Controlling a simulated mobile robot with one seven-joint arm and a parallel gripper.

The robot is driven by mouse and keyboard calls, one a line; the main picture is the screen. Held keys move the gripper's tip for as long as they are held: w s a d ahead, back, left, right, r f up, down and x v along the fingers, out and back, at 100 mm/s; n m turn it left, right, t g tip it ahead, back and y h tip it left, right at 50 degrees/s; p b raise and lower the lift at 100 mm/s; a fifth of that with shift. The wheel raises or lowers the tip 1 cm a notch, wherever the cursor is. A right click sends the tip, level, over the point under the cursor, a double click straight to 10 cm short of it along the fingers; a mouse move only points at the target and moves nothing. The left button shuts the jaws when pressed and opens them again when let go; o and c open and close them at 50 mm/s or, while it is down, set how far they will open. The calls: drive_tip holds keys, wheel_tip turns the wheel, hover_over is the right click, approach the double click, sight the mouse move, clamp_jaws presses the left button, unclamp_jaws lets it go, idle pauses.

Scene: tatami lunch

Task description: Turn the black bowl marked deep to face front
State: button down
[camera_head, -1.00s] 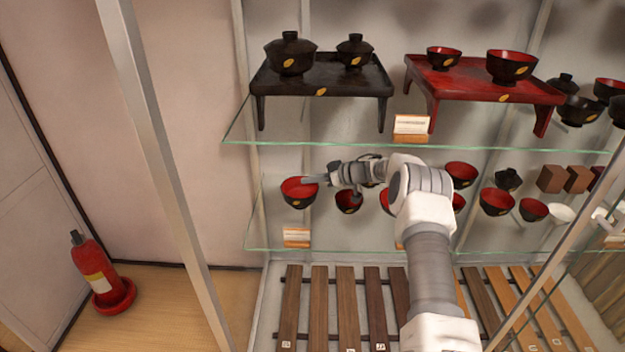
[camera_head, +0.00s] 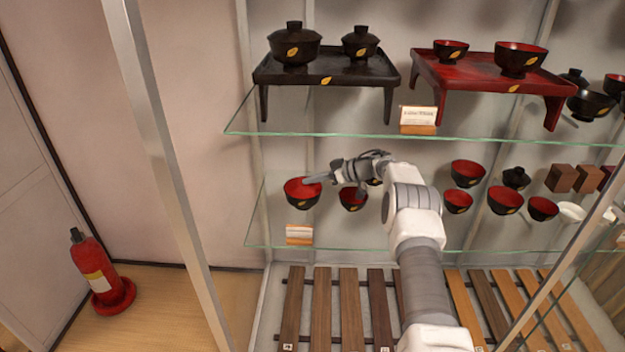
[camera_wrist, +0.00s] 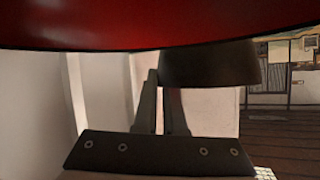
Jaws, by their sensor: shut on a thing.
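A black bowl (camera_head: 301,200) with a red inside and a small gold mark on its outer wall stands at the left end of the lower glass shelf. No word on it can be read. My gripper (camera_head: 316,180) reaches in from the right and is shut on its near right rim. In the wrist view, the bowl's dark red surface (camera_wrist: 150,22) fills the top, very close to the camera. The fingers (camera_wrist: 160,105) show below it, their tips partly hidden.
A similar bowl (camera_head: 352,200) stands just right, below my wrist. More bowls (camera_head: 504,200) line the shelf further right. A card (camera_head: 299,234) stands in front. The upper glass shelf (camera_head: 330,134) holds a black tray-table (camera_head: 325,80) and a red one (camera_head: 490,80).

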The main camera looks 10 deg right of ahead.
drive_tip(key=shift+f, duration=0.25)
drive_tip(key=c, duration=0.9)
unclamp_jaws()
drive_tip(key=shift+r, duration=0.1)
drive_tip(key=shift+r+p, duration=1.6)
drive_tip(key=shift+r, duration=0.85)
drive_tip(key=shift+d, duration=0.1)
